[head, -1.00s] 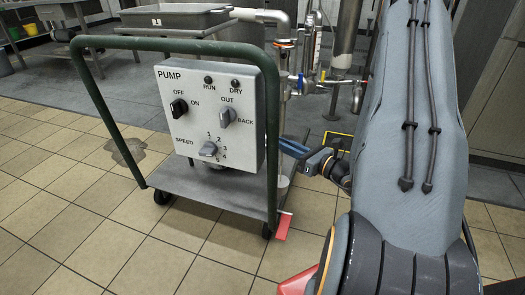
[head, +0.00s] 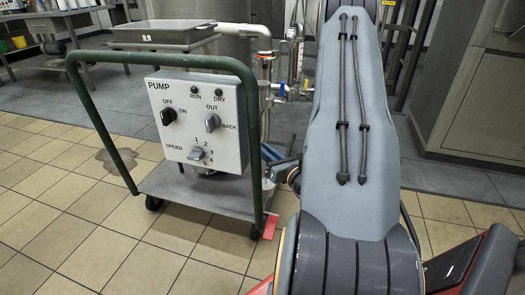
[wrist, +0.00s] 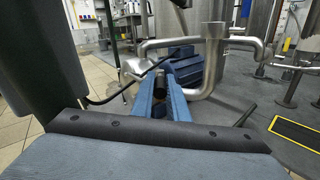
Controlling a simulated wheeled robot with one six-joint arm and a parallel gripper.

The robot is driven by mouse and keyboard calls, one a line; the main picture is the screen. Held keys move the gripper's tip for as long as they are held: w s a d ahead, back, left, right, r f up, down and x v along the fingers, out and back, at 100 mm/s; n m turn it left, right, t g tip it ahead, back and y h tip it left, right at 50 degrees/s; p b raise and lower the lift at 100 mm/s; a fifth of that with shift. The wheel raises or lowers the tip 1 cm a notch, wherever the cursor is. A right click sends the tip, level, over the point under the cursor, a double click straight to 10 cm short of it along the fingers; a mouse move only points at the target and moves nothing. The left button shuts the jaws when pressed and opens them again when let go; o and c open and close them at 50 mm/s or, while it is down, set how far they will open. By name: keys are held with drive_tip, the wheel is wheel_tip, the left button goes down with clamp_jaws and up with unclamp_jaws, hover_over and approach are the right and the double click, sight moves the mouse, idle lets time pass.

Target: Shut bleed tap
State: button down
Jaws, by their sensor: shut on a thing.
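My gripper (wrist: 160,84) has two long blue fingers that reach forward in the wrist view to the steel pump. They are closed around a small dark part between their tips, which looks like the bleed tap (wrist: 160,73); the fingers hide most of it, and I cannot read its handle angle. In the head view my gripper (head: 273,153) is low at the right side of the pump trolley (head: 190,197), behind its green frame post. My arm covers much of that area, and the tap is not visible there.
The steel pump casing (wrist: 133,69) and blue motor (wrist: 207,66) are close around the fingers, with a thick steel pipe (wrist: 214,75) at right. A grey control box (head: 197,120) faces me on the trolley. Tiled floor (head: 60,235) is clear at front left.

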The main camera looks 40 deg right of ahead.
drive_tip(key=c, duration=1.7)
unclamp_jaws()
drive_tip(key=shift+c, duration=0.2)
drive_tip(key=s+p, duration=0.2)
drive_tip(key=s, duration=0.5)
drive_tip(key=shift+s+a, duration=0.2)
drive_tip(key=shift+s, duration=0.2)
drive_tip(key=shift+c, duration=0.4)
